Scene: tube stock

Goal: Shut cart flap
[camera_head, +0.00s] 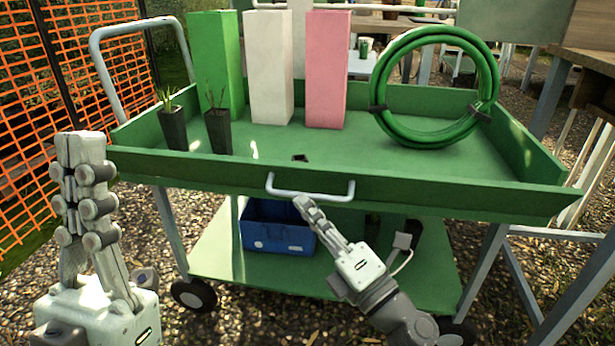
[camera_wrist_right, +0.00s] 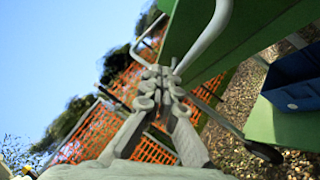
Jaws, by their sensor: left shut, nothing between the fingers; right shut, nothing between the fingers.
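The green cart flap (camera_head: 400,190) is the cart's long front panel, with a white bar handle (camera_head: 335,197) on its outer face. It looks close to upright, but its right end sticks out past the side wall, and I cannot tell whether it is fully shut. My right gripper (camera_head: 301,202) is shut and empty, its fingertips at the handle's bar. The right wrist view shows the shut fingertips (camera_wrist_right: 160,72) against or just by the handle (camera_wrist_right: 205,40); contact is unclear. My left gripper (camera_head: 80,145) is shut and empty, pointing up, left of the cart and apart from it.
The cart tray holds green, white and pink blocks (camera_head: 327,70), two small potted plants (camera_head: 172,128) and a coiled green hose (camera_head: 440,140). A blue crate (camera_head: 275,232) sits on the lower shelf. Orange fencing (camera_head: 25,120) stands left; a wooden table (camera_head: 590,60) stands right.

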